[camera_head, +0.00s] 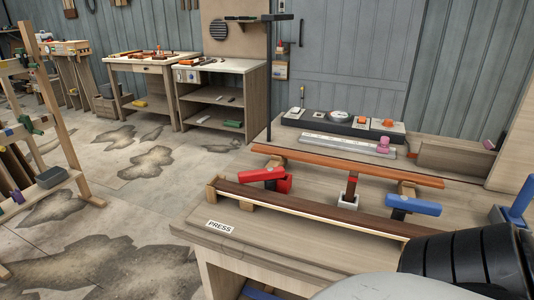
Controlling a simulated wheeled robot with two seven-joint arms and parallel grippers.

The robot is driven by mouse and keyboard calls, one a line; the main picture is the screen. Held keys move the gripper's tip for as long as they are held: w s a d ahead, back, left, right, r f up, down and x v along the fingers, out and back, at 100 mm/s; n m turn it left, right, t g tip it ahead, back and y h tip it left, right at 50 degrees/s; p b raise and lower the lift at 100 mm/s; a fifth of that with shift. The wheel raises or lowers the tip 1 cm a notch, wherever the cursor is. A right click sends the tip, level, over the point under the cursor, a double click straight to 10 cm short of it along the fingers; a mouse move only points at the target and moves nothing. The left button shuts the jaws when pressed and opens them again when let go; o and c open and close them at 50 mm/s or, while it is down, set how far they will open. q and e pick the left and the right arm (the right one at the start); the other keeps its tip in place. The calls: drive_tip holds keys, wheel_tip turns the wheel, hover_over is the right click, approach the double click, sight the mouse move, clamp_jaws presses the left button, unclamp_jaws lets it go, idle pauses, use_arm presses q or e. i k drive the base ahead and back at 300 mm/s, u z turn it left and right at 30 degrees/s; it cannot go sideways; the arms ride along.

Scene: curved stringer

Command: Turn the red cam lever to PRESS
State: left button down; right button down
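The red cam lever (260,174) is at the left end of the workbench (200,232). Its handle points left, with a red block (284,184) just under its right end. A long dark brown curved strip (310,206) with a pale edge runs along the bench in front of the lever. A blue lever (413,205) sits near the strip's right end. Neither of my grippers is in view.
An orange-brown bar (345,166) lies behind the levers. A black tray (340,124) and a metal ruler (345,144) are farther back, beside a pink knob (383,145). A dark post (269,80) rises at the bench's back left. A blue part (516,205) stands at right.

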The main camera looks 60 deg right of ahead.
sight(259, 175)
drive_tip(key=z, duration=1)
